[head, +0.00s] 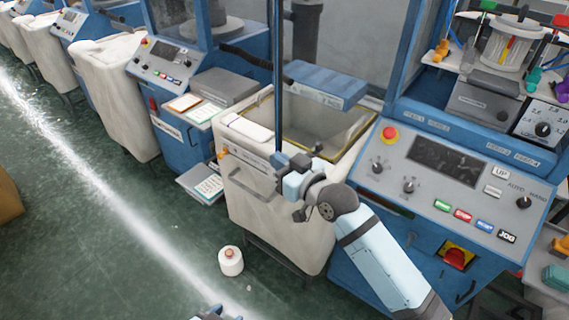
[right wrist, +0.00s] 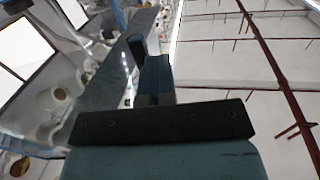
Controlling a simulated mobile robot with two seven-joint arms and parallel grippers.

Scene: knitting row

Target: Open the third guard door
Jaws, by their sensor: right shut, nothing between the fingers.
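A guard door shows in the head view as a tall blue edge post (head: 279,75) beside a clear panel, above the white fabric bin. I cannot tell how far it stands open, or read its number. My right gripper (head: 285,167) is shut and empty at the lower end of this post; I cannot tell whether they touch. In the right wrist view the shut fingers (right wrist: 150,75) point up the picture, with a blurred clear panel to the left. A small part of my left gripper (head: 215,314) shows at the bottom edge of the head view; its jaws are hidden.
The white bin (head: 270,205) stands below my right gripper. A control panel (head: 430,180) with buttons is close to the right of my right arm. A yarn cone (head: 231,261) stands on the green floor (head: 150,250). More machines and bins line the row to the left.

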